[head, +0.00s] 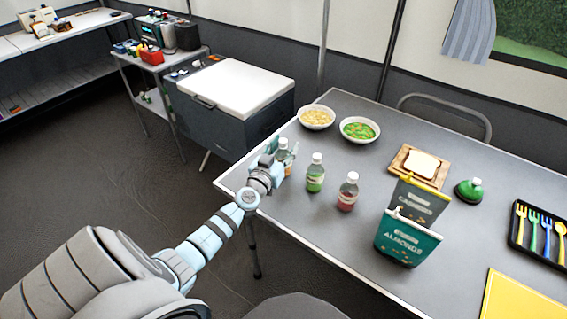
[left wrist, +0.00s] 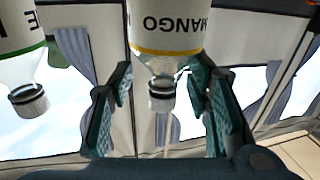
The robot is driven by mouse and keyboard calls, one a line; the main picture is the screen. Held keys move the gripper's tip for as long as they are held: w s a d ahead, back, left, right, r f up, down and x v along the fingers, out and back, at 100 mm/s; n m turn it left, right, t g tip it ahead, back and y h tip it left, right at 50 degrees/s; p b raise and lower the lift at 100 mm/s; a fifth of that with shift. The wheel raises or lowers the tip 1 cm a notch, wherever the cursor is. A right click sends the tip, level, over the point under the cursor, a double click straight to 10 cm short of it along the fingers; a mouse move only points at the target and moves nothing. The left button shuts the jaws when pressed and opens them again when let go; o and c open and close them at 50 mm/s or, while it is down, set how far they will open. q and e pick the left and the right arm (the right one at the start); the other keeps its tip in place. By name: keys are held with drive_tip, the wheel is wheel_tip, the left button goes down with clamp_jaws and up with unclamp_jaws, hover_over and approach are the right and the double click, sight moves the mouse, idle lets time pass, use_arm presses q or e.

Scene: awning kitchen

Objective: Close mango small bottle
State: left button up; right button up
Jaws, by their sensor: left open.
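The mango small bottle (head: 283,146) stands near the left end of the grey table, partly hidden by my left gripper (head: 277,161). In the left wrist view, which is upside down, the mango bottle (left wrist: 168,32) shows its MANGO label, an orange band and a grey cap (left wrist: 162,97) at its neck. My left gripper (left wrist: 160,90) is open, with one teal finger on each side of the bottle's neck and cap. Gaps show between the fingers and the bottle. My right gripper is not in view.
Two bowls (head: 316,117) (head: 360,130) sit behind. Cashews (head: 419,203) and almonds (head: 408,240) bags stand further right. The table's left edge is close to my arm.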

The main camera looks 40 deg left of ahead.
use_arm(q)
drive_tip(key=shift+c, duration=0.5)
clamp_jaws()
